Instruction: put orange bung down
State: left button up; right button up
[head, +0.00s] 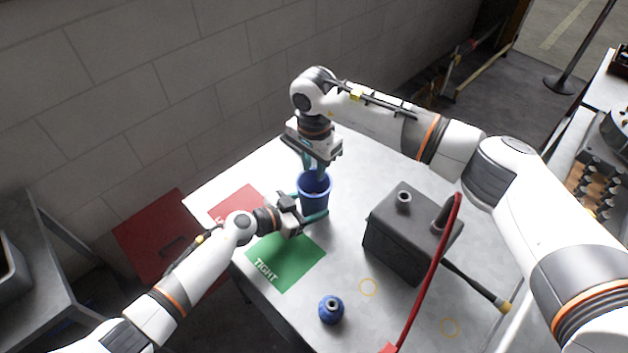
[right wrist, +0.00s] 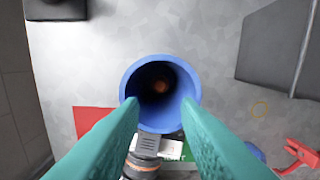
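A blue cup (head: 314,190) stands on the table with its open mouth up. An orange-brown round shape (right wrist: 160,86), which looks like the orange bung, shows deep inside the cup in the right wrist view; the head view hides it. My right gripper (head: 314,166) points down over the cup's mouth. Its teal fingers are spread apart near the rim (right wrist: 160,62), with nothing between them. My left gripper (head: 306,207) reaches in from the left, with its teal fingers on either side of the cup, seemingly against it.
A dark grey box (head: 405,235) with a red lever (head: 432,268) stands to the right. A blue round piece (head: 331,309) sits near the front edge. Yellow rings (head: 368,287) mark bare table.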

jog(key=shift+r, duration=1.6)
pick_arm(q)
jog(key=o, duration=0.8)
jog(key=shift+o, duration=0.2)
